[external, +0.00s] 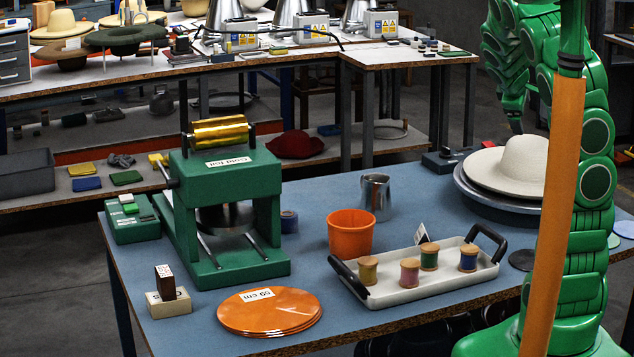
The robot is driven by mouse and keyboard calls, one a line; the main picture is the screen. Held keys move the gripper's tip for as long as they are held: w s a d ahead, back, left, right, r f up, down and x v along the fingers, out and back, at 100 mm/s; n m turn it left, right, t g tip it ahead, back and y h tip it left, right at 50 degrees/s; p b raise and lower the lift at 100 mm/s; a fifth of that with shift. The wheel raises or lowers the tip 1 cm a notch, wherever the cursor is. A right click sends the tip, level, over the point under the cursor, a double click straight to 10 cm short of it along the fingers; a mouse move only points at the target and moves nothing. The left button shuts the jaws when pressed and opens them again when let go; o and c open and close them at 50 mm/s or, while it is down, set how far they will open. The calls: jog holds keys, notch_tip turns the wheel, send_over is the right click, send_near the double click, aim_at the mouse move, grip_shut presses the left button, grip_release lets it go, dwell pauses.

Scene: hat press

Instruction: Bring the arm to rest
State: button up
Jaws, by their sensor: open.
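My green arm (597,190) rises at the right side of the external view, standing at the near right of the blue table. Its upper part folds over and a section hangs down left of the arm. My gripper (515,127) is the small dark end of that section, high near the far right of the table, left of and above the cream hat (520,160). It is open and appears empty. It is apart from the hat and the table. An orange pole (553,210) in front hides part of the arm.
The blue table (330,215) holds a green press (225,175), an orange cup (351,233), a metal jug (376,195), a white tray (430,290) with thread spools, orange discs (270,311) and a dark round pan (470,190) under the hat. A back bench (150,68) carries hats.

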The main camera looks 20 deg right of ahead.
jog(key=s+a+f+m+g+y, duration=0.25)
jog(key=s+a+m, duration=0.25)
jog(key=s, duration=0.6)
jog(key=s+a+f+m+g+y, duration=0.1)
jog(key=s+a+m+g, duration=0.3)
jog(key=s, duration=0.7)
jog(key=s+a+f+y, duration=0.1)
jog(key=s+a+y, duration=0.2)
jog(key=s+a, duration=0.8)
jog(key=a, duration=0.4)
jog(key=shift+s+f+n, duration=0.15)
jog(key=shift+s+n, duration=0.1)
jog(key=shift+n, duration=0.15)
jog(key=shift+a, duration=0.1)
